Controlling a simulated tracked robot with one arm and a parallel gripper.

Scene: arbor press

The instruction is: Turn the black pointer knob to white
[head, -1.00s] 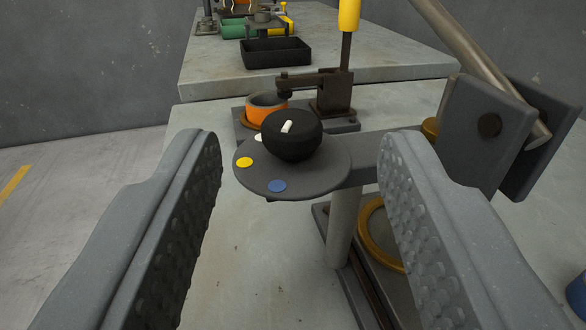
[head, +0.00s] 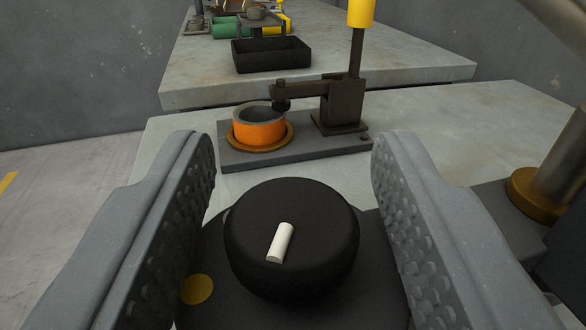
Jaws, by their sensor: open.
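The black pointer knob (head: 320,240) is round, with a white bar (head: 280,243) on its top. The bar runs from near the middle of the top toward the near edge, slightly left. The knob sits on a dark round plate (head: 225,240). A yellow dot (head: 196,289) shows on the plate at the knob's lower left. My gripper (head: 293,150) is open, one finger on each side of the knob, with a visible gap on both sides.
Behind the knob, a small press (head: 340,100) with a yellow handle stands on a grey base beside an orange ring (head: 259,128). A black tray (head: 271,54) is on the farther table. A metal bar (head: 560,160) with a brass collar rises at the right.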

